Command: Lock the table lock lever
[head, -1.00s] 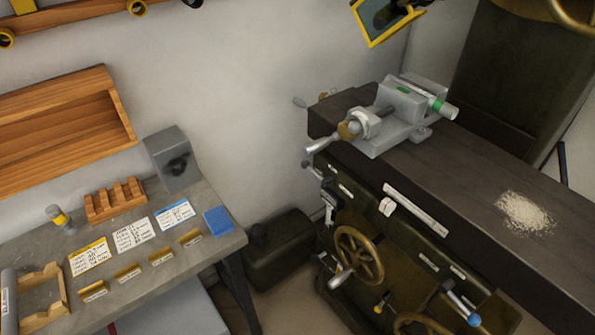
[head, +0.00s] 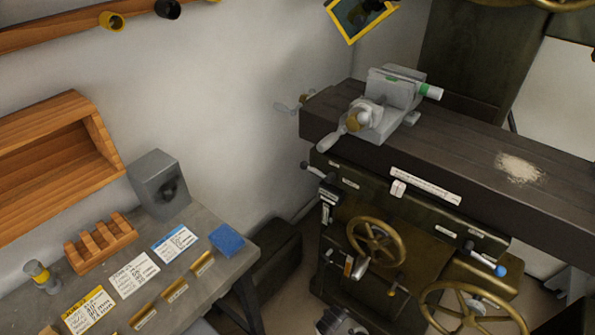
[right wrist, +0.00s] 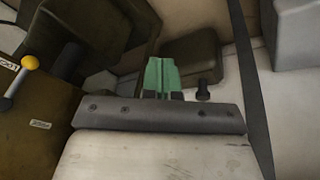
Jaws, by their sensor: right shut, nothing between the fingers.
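In the right wrist view a lever with a yellow ball knob (right wrist: 30,63) sticks out from a dark machine face at the left, beside a partly cut-off label that seems to read LOCK. My right gripper (right wrist: 162,65) has green fingers; it is shut and empty, pointing up the picture, apart from the lever and to its right. In the head view the dark milling machine front carries a blue-tipped lever (head: 499,270), a black-knobbed lever (head: 305,166) and a small yellow-tipped one (head: 392,291). I cannot tell which of them is the lock lever. My left gripper is not in view.
A brass handwheel (head: 376,242) and a larger one (head: 470,308) stick out from the machine front. A grey vise (head: 385,105) and pale chips (head: 519,168) are on the machine table (head: 460,155). A workbench (head: 210,275) with cards stands at the left.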

